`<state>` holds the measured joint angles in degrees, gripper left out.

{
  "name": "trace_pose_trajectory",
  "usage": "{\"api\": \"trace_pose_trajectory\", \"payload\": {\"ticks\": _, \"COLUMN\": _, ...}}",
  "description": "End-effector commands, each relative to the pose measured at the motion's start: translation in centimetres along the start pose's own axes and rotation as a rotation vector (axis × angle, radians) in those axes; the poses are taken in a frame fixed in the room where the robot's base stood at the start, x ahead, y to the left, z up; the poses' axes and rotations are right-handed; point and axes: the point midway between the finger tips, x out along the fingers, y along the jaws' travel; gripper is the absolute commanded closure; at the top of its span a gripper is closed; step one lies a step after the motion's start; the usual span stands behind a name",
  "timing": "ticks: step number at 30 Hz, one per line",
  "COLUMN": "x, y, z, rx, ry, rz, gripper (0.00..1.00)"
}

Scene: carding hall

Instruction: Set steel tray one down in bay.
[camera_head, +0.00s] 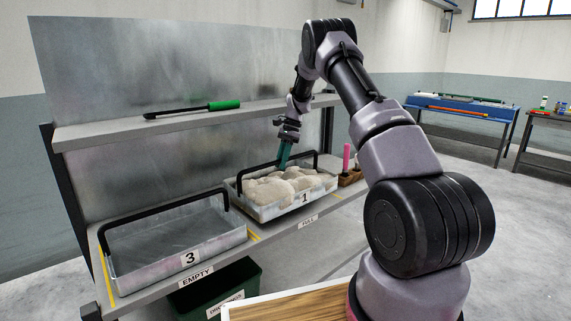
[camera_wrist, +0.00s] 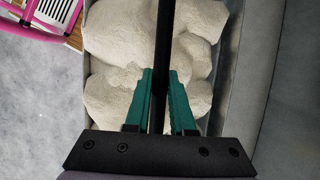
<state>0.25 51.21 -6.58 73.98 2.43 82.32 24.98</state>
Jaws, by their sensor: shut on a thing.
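Steel tray one (camera_head: 277,208) is a pale metal tray with a black bar handle and a "1" label, heaped with beige lumpy material. It is at the bay marked "FULL" on the lower shelf; I cannot tell whether it rests fully on the shelf. My gripper (camera_head: 284,163) is over the tray, with its green fingers shut on the black handle. In the wrist view my gripper (camera_wrist: 160,95) has the handle bar (camera_wrist: 162,45) between its fingers, with the beige lumps (camera_wrist: 118,40) below.
Tray three (camera_head: 180,258), empty, stands to the left at the "EMPTY" label. A wooden block with a pink-handled tool (camera_head: 346,158) is close to tray one's right. A green-handled tool (camera_head: 222,105) lies on the upper shelf. A dark green bin (camera_head: 215,287) is below.

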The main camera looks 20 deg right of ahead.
Motion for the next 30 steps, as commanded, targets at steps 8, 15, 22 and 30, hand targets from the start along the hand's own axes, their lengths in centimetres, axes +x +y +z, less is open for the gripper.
{"api": "trace_pose_trajectory", "payload": {"ticks": 8, "x": 1.5, "y": -0.3, "z": -0.6, "rx": 0.000, "ry": 0.000, "rz": -0.001, "gripper": 1.00}}
{"api": "trace_pose_trajectory", "payload": {"ticks": 15, "x": 2.9, "y": -0.4, "z": -1.2, "rx": 0.000, "ry": 0.000, "rz": -0.001, "gripper": 1.00}}
{"api": "trace_pose_trajectory", "payload": {"ticks": 22, "x": 3.3, "y": -0.4, "z": -1.3, "rx": -0.001, "ry": 0.000, "rz": -0.002, "gripper": 1.00}}
{"api": "trace_pose_trajectory", "payload": {"ticks": 30, "x": 3.3, "y": -0.4, "z": -1.3, "rx": -0.001, "ry": 0.000, "rz": -0.001, "gripper": 0.47}}
